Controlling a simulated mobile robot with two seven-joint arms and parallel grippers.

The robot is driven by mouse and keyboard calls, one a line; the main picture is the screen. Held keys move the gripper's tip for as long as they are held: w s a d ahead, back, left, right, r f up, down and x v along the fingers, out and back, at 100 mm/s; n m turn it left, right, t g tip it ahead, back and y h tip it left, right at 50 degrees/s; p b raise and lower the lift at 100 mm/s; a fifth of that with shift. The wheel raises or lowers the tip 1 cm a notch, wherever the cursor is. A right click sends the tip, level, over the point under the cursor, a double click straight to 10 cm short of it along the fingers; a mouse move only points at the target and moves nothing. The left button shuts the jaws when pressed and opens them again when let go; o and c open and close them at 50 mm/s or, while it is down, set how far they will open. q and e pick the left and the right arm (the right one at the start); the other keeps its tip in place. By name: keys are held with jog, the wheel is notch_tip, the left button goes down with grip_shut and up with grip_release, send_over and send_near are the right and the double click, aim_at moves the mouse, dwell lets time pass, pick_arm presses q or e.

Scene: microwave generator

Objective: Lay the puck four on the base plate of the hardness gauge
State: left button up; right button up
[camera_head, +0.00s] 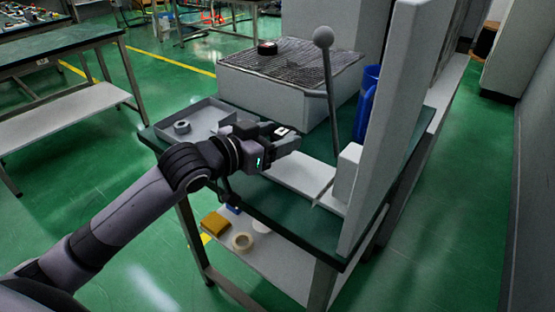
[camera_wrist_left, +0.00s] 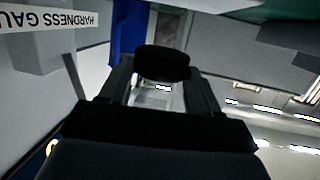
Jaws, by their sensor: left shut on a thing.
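My left gripper (camera_head: 285,141) is shut on a dark round puck, seen as a black disc (camera_wrist_left: 161,63) between the fingers in the left wrist view. No number on it can be read. The gripper is above the workbench, beside the hardness gauge. The gauge's pale flat base plate (camera_head: 310,177) lies on the bench below and to the right of the gripper, partly hidden by it. A white block (camera_head: 347,172) stands at the plate's right end. The gauge's label (camera_wrist_left: 50,19) shows upside down in the left wrist view. My right gripper is not in view.
A grey tray (camera_head: 205,113) with a grey ring-shaped piece (camera_head: 182,126) is left of the gripper. Behind stands a box with a mesh top (camera_head: 300,65) bearing another dark puck (camera_head: 267,48). A ball-topped lever (camera_head: 324,38), blue container (camera_head: 366,105) and tall pale panel (camera_head: 385,130) crowd the right.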

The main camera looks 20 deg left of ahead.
aim_at(276, 167)
pick_arm(q)
notch_tip(276, 167, down, 5)
jog(key=shift+r+b, duration=0.15)
jog(key=shift+b, duration=0.25)
jog(key=o, duration=1.1)
jog(key=shift+s, duration=0.1)
jog(key=v, duration=1.2)
